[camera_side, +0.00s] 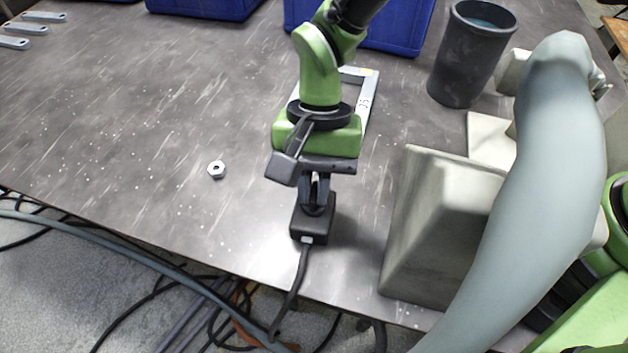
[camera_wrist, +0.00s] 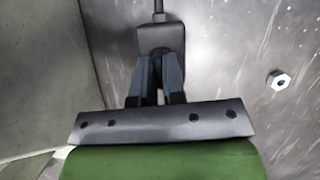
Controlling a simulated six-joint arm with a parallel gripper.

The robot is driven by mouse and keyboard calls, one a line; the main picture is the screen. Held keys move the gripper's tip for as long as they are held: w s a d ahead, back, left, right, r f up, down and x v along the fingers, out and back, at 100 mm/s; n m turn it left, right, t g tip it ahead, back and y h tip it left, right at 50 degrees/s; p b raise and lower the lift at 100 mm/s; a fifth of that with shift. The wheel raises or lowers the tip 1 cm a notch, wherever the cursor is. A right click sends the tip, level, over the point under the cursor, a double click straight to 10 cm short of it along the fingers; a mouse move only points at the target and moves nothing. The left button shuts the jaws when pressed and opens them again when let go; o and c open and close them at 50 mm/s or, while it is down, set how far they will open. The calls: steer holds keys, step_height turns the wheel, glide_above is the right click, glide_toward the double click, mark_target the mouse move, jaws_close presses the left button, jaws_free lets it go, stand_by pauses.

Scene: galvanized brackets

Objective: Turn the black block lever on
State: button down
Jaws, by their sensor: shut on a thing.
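The black block (camera_side: 313,222) stands near the front edge of the metal table, with a cable running from its front side. It also shows in the wrist view (camera_wrist: 160,37), just beyond my fingertips. My gripper (camera_side: 318,190) is directly above the block and points down. In the wrist view my gripper (camera_wrist: 156,92) has its two fingers close together at the block. They are shut on the lever, which is mostly hidden between them, so its position cannot be told.
A hex nut (camera_side: 216,170) lies left of the block. A pale angular casting (camera_side: 432,220) stands close on the right. A bracket (camera_side: 368,100) lies behind my gripper. A dark cup (camera_side: 470,55) and blue bins (camera_side: 205,8) are at the back. The table's left is mostly clear.

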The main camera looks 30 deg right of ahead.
steer(key=shift+m, duration=0.6)
steer(key=c, duration=1.2)
jaws_free()
steer(key=v, duration=1)
steer(key=shift+s+d, duration=0.15)
